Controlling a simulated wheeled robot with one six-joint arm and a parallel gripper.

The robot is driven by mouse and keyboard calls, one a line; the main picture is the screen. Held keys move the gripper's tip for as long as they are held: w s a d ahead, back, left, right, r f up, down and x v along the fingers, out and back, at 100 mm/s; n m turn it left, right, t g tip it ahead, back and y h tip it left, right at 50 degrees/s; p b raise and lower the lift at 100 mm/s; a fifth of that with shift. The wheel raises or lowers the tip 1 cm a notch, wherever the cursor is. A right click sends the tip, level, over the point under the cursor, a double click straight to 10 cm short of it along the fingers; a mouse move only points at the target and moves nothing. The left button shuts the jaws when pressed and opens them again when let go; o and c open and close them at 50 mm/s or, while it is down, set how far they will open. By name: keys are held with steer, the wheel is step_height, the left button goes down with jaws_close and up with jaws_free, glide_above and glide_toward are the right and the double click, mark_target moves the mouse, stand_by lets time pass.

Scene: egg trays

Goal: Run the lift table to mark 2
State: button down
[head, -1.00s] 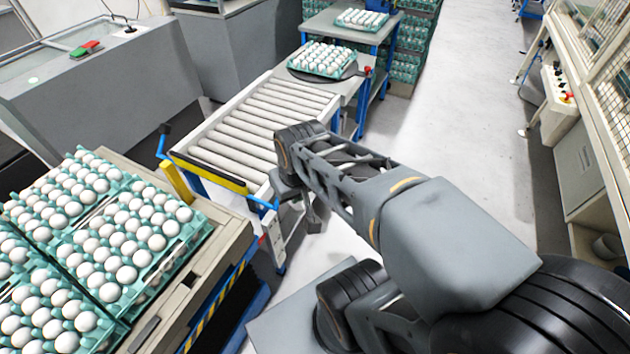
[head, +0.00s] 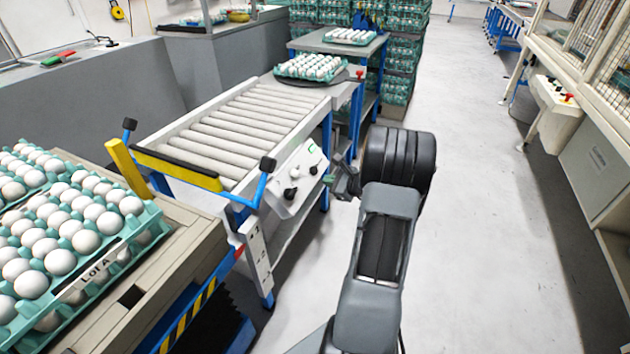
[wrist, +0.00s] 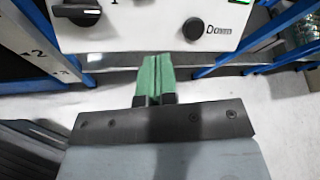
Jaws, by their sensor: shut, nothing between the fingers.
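The lift table (head: 175,262) stands at the lower left with egg trays on top, black bellows and a yellow-black striped edge below. A white mark plate (head: 256,262) is beside its corner, with a small red pointer (head: 240,252) near its upper part; the exact reading is unclear. In the wrist view the plate (wrist: 35,40) shows a 2. A white control panel (head: 298,178) hangs on the roller conveyor's side. The wrist view shows its round black button (wrist: 193,29) labelled Down and a black knob (wrist: 76,10). My gripper (head: 332,181) is shut and empty, its green fingertips (wrist: 156,66) just below the panel's lower edge.
The floor (head: 480,200) to the right is clear.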

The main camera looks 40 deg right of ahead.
mark_target(314, 171)
steer(key=w+d+r+m+t+h, duration=0.3)
steer(key=d+r+m+h, duration=0.1)
steer(key=d+m, duration=0.2)
steer(key=shift+d+r+m+t, duration=0.3)
steer(key=shift+d+r+t, duration=0.1)
steer(key=shift+d, duration=0.1)
steer(key=w+a+f+b, duration=0.3)
steer(key=w+f+b, duration=0.2)
steer(key=f, duration=0.1)
steer(key=shift+w+a, duration=0.15)
steer(key=shift+w, duration=0.1)
steer(key=shift+w+f, duration=0.1)
steer(key=shift+w, duration=0.05)
stand_by(2.1)
steer(key=shift+w+a+f+b, duration=0.15)
steer(key=shift+w+b, duration=0.05)
steer(key=shift+b, duration=0.3)
